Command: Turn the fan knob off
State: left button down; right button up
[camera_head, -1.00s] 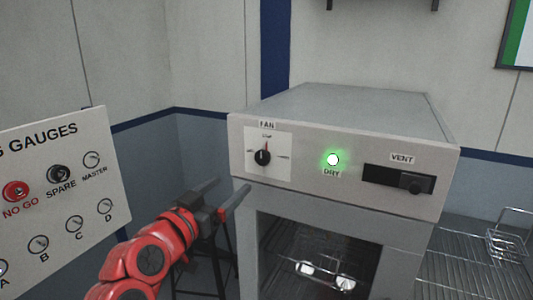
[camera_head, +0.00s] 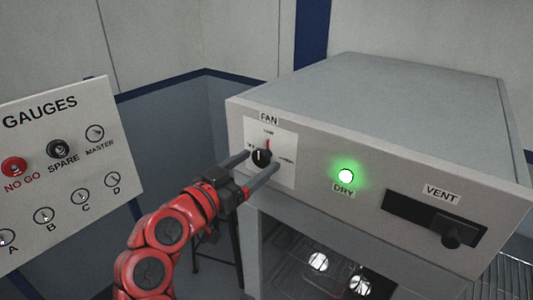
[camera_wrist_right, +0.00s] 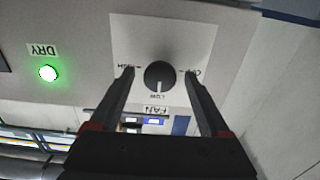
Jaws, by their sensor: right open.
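The fan knob (camera_head: 261,157) is a small black dial on a white plate below the FAN label, at the left of the grey oven's front. It also shows in the right wrist view (camera_wrist_right: 158,75), upside down, with its pointer at the LOW mark. There the OFF mark is right of the knob and HIGH is left. My right gripper (camera_head: 262,159) is open, its two dark fingers pointing at the panel, one on each side of the knob in view. A gap shows between each finger and the knob. My left gripper is not in view.
A green DRY light (camera_head: 345,176) glows right of the knob, and a black VENT slider (camera_head: 450,232) is farther right. A gauge panel (camera_head: 60,180) stands at the left. Metal pieces lie inside the oven (camera_head: 385,85) below.

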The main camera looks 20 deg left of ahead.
jog(key=shift+s, duration=0.1)
jog(key=shift+c, duration=0.6)
grip_shut()
